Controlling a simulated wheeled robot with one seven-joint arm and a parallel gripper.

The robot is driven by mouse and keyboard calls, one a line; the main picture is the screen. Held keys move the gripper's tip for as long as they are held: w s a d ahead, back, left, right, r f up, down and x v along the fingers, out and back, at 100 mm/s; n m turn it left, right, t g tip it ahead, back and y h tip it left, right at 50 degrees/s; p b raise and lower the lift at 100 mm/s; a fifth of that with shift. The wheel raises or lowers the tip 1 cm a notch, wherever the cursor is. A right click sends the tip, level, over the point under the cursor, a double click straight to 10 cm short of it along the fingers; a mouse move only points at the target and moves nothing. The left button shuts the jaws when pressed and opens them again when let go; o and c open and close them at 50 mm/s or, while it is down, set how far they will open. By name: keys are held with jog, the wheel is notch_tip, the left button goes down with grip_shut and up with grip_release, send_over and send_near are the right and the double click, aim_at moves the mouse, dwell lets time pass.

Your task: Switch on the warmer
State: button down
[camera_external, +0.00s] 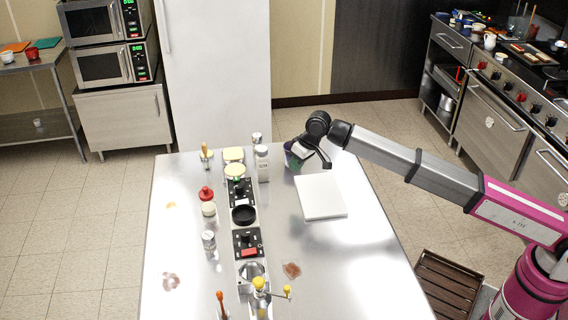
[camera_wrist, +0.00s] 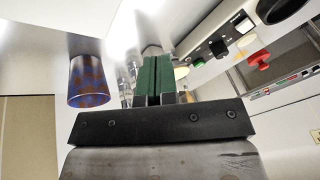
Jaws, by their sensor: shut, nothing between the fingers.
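A long narrow strip of controls runs down the middle of the metal table. It holds a black panel (camera_external: 240,192) with a dark knob farther back and a black panel (camera_external: 248,243) with a dark knob and a red part nearer the front. A round black dish (camera_external: 244,215) sits between them. I cannot tell which control belongs to the warmer. My gripper (camera_external: 298,155) is beside a patterned cup at the back right of the strip, apart from the panels. In the wrist view its green fingers (camera_wrist: 158,75) are together and empty. A black panel (camera_wrist: 218,47) shows a white switch there.
A patterned cup (camera_wrist: 88,82) stands near my fingers. A white board (camera_external: 320,197) lies on the table at right. Shakers (camera_external: 262,162), a red-topped jar (camera_external: 207,195) and a yellow-handled tap (camera_external: 260,284) stand along the strip. The table's right front is clear.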

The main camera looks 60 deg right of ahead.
jog(key=s+a+r+n+g, duration=0.15)
jog(key=a+r+n, duration=0.25)
jog(key=a, duration=1.1)
notch_tip(320, 180, up, 5)
jog(key=n+h, duration=0.1)
jog(key=n, duration=0.4)
send_over(252, 250)
jog(key=s+d, duration=0.2)
jog(key=shift+w+a+r+g, duration=0.1)
jog(key=shift+a+r+g, duration=0.05)
jog(key=shift+g, duration=0.1)
jog(key=x, duration=1.2)
jog(key=shift+s+d+f, duration=0.3)
jog(key=shift+f, duration=0.75)
